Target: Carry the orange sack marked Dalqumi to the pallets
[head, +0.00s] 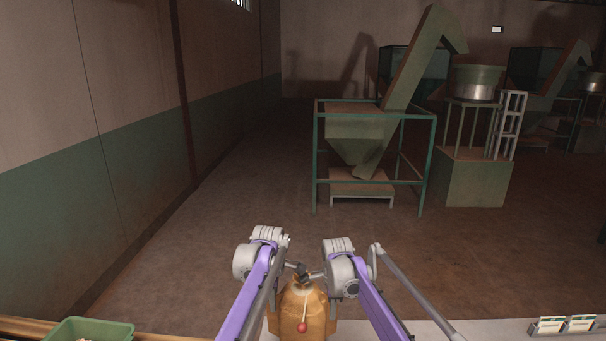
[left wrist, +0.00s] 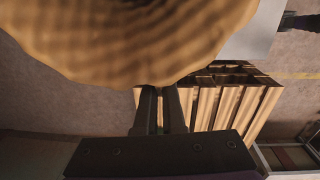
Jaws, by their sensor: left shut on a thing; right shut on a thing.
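The orange sack (head: 304,318) is upright at the bottom centre of the head view, gathered at its neck, with a red round tag on a string. No name on it is readable. My left gripper (head: 297,268) and my right gripper (head: 312,275) are both shut on its neck. In the left wrist view the sack (left wrist: 130,40) fills the upper left, and my left gripper's dark fingers (left wrist: 160,105) reach its edge. A slatted wooden structure that looks like a pallet (left wrist: 235,105) lies beyond them. The head view does not show what is under the sack.
A pale surface (head: 480,330) runs along the bottom, with small card holders (head: 565,325) at right. A green bin (head: 90,328) is at bottom left. A green-framed hopper (head: 372,125) and a drum on a stand (head: 476,84) stand ahead. The floor between is open.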

